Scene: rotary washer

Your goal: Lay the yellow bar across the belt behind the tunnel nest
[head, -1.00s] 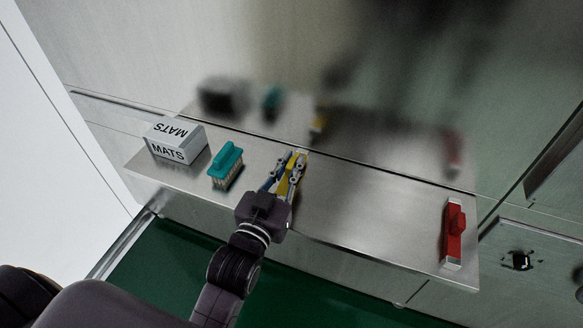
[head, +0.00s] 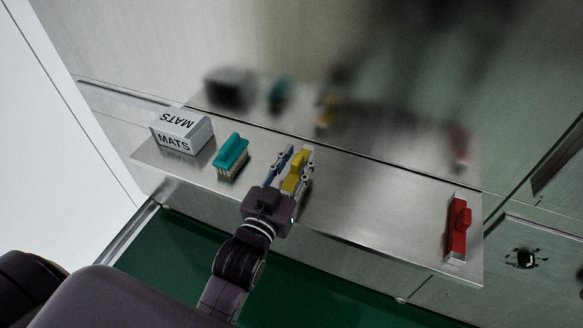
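The yellow bar (head: 295,172) is on the metal shelf, left of its middle, partly hidden by my gripper. My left gripper (head: 292,165) reaches over the shelf from the front. Its fingers are spread, one on each side of the bar. The bar is nearer the right finger, and a gap shows toward the left finger. I cannot tell whether the right finger touches it. The belt and the tunnel nest are not in view. My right gripper is not in view.
On the shelf (head: 385,210), a teal brush (head: 231,152) stands left of my gripper, with a grey MATS box (head: 181,132) farther left. A red-handled block (head: 458,228) is at the right end. The shelf between bar and red block is clear. A reflective wall rises behind.

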